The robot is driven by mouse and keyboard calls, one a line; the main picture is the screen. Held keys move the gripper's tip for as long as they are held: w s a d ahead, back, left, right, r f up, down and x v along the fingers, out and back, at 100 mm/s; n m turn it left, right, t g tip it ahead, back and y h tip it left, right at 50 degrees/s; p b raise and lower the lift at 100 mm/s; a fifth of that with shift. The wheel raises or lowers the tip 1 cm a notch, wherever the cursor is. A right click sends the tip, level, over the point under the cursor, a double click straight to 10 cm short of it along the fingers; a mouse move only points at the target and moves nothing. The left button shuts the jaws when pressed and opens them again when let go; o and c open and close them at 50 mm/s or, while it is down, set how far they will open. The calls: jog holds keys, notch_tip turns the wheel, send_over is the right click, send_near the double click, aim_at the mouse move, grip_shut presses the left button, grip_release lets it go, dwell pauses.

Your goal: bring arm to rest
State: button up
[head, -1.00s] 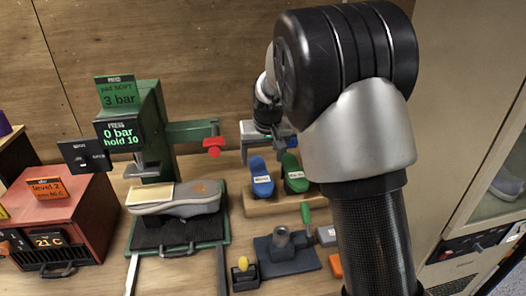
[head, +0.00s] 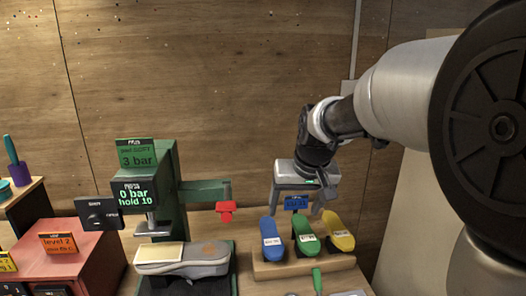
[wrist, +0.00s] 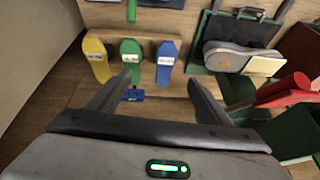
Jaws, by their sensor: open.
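My gripper (head: 298,198) hangs in the air behind the wooden block with the colored lasts, with its fingers apart and nothing between them. In the wrist view, my gripper (wrist: 158,84) shows both fingers spread, pointing toward the bench. The blue last (head: 271,238), green last (head: 306,235) and yellow last (head: 338,231) stand in the block in front of it. They also show between and left of the fingers in the wrist view, apart from the fingers. A small blue tag (head: 295,203) shows near the fingers.
A green press (head: 165,190) with a red knob (head: 226,207) stands left of my gripper, a grey shoe (head: 182,259) with a pale pad on its tray. A red heater box (head: 70,250) is further left. A wooden wall (head: 220,90) stands behind.

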jog(key=s+d+r+p, duration=0.1)
jog(key=s+d+r, duration=0.1)
jog(key=s, duration=1)
jog(key=s+d+r+t+h+p, duration=0.1)
jog(key=s+d+r+p, duration=0.1)
jog(key=s, duration=1)
jog(key=shift+s+d+r+m, duration=0.3)
jog(key=shift+d+r+m, duration=0.1)
jog(key=shift+d+r, duration=0.45)
